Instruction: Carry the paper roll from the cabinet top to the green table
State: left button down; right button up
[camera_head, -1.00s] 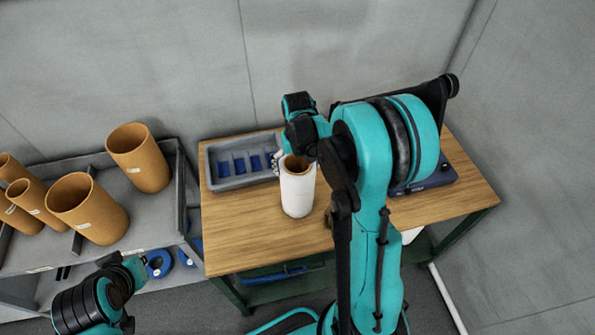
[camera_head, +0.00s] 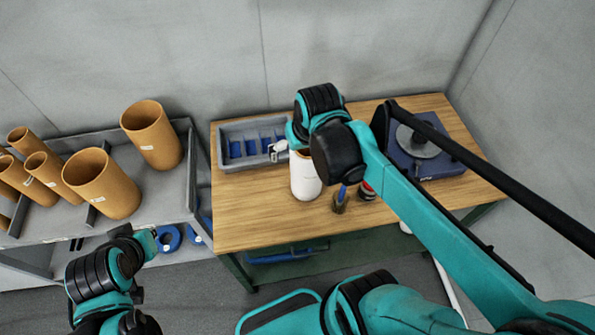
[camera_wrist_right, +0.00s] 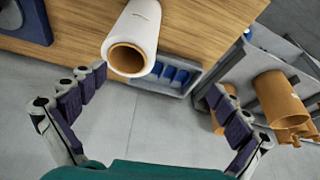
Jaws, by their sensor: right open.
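The white paper roll (camera_head: 305,177), with a brown hollow core, stands upright on the wooden top of the green-legged table (camera_head: 250,215). In the right wrist view the roll (camera_wrist_right: 140,25) shows its open end towards the camera. My right gripper (camera_wrist_right: 158,85) is open, its two fingers spread wide and empty, with the roll beyond the fingertips. In the head view my right gripper (camera_head: 279,150) is at the roll's top, partly hidden by its own wrist. My left arm is low at the left; its gripper (camera_head: 148,240) shows only in part.
A grey tray with blue compartments (camera_head: 228,160) sits behind the roll. A brush (camera_head: 340,204), a small red-and-black item (camera_head: 366,191) and a blue device (camera_head: 437,166) are to its right. A grey shelf cabinet (camera_head: 60,225) at left holds several brown tubes (camera_head: 152,135).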

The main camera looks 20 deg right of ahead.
jog(key=s+a+f+n+t, duration=0.1)
jog(key=s+a+t, duration=0.2)
jog(key=s, duration=0.2)
jog(key=shift+s+a, duration=0.2)
jog(key=shift+s, duration=0.2)
jog(key=shift+f, duration=0.1)
notch_tip(320, 180, down, 18)
jog(key=b, duration=1.8)
